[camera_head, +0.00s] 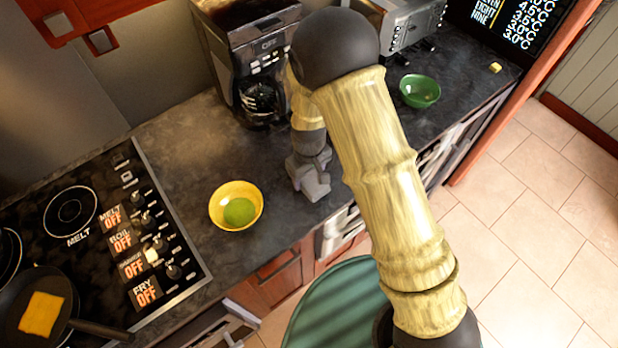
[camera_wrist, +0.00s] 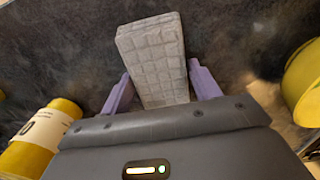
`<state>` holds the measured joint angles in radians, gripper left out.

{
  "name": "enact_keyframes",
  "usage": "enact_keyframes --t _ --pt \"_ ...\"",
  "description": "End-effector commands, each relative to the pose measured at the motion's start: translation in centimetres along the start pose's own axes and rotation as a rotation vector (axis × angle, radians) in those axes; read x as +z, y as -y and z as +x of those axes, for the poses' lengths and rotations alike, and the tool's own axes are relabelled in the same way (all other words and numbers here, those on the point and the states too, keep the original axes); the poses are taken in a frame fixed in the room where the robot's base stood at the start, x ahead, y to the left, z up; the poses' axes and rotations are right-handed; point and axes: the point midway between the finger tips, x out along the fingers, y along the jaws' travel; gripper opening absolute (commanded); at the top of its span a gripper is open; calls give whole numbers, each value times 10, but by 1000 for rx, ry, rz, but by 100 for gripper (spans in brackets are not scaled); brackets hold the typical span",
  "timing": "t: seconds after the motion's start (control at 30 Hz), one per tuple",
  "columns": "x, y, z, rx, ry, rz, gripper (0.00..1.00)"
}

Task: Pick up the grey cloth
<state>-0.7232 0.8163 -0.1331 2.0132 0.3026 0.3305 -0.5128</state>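The grey cloth (camera_wrist: 155,60) shows in the wrist view as a thick, pale grey folded block with a grid of squares on it. It lies between the two purple fingers of my gripper (camera_wrist: 160,88) and extends past their tips. The fingers are spread wide, one on each side of the cloth. A narrow gap shows at the right finger; contact at the left finger is unclear. In the head view my gripper (camera_head: 310,178) is low over the dark counter, right of the yellow bowl. The cloth cannot be made out there.
The yellow bowl (camera_head: 236,206) with something green inside stands left of my gripper. A coffee machine (camera_head: 258,70) stands behind, a green bowl (camera_head: 419,91) to the right, a stove (camera_head: 100,235) to the left. A labelled yellow container (camera_wrist: 45,135) shows in the wrist view.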

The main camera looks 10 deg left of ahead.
Motion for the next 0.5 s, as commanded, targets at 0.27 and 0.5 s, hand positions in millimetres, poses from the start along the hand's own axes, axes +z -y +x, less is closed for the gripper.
enact_keyframes --t 0.27,0.5 --pt "0 0 0 0 0 0 37" --pt "-1 0 -6 1 -3 0 37"
